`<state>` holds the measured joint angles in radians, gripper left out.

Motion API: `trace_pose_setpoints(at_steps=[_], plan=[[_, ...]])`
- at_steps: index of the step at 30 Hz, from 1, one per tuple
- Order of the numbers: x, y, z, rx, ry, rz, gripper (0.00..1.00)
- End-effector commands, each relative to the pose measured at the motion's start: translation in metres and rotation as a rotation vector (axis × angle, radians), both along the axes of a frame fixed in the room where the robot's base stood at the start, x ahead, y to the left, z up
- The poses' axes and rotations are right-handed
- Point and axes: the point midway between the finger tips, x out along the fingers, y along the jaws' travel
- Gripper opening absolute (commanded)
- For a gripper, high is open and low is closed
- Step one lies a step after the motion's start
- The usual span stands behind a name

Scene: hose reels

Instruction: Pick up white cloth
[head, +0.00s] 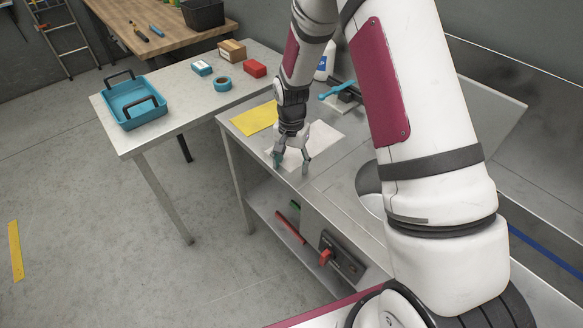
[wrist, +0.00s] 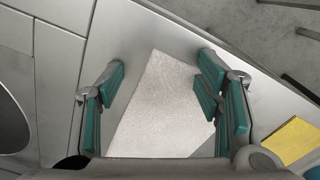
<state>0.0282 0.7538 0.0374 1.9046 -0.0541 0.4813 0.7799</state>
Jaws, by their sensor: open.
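The white cloth (head: 322,139) lies flat on the metal counter, near its front edge. In the wrist view the white cloth (wrist: 165,105) spreads between and beyond the fingers. My gripper (head: 291,166) is open and points down over the cloth, with its fingertips close to the counter's front edge. In the wrist view the teal finger pads of my gripper (wrist: 163,95) stand wide apart on either side of the cloth, with nothing held between them. I cannot tell whether the fingertips touch the cloth.
A yellow cloth (head: 254,118) lies left of the white one. A blue tap handle (head: 338,90) and a white bottle (head: 322,68) stand behind. A side table (head: 180,108) holds a teal tray (head: 137,103), tape (head: 223,83) and a red block (head: 254,68). A sink opening (head: 369,180) is at right.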

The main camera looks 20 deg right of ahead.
Motion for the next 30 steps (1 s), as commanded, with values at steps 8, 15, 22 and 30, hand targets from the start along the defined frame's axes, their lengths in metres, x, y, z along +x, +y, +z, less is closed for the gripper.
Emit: trace_pose_setpoints(at_steps=[8, 15, 22, 30], plan=[[-0.0021, -0.0003, -0.0022, 0.0, 0.006, 0.0, 0.23], [-0.0026, 0.0006, -0.0038, 0.0, 0.008, 0.0, 0.13], [-0.0033, 0.0011, -0.005, 0.001, 0.01, 0.001, 0.06], [-0.0037, 0.0014, -0.0053, 0.002, 0.011, 0.001, 0.0]])
